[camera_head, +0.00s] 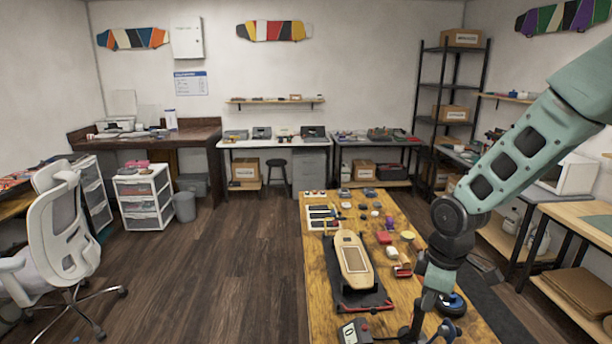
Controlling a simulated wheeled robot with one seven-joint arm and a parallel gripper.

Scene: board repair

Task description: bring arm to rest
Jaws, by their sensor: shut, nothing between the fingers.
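My arm (525,150) comes in from the upper right and bends down at a dark joint over the right side of the wooden workbench (318,280). My gripper (428,330) is at the bottom of the picture, low over the near part of the bench. Its fingers show only in part and look closed, with nothing seen between them. A wooden skateboard deck (353,262) lies on a black stand (335,281) to the left of my gripper.
An office chair (55,235) stands at left. The floor (215,280) left of the bench is clear.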

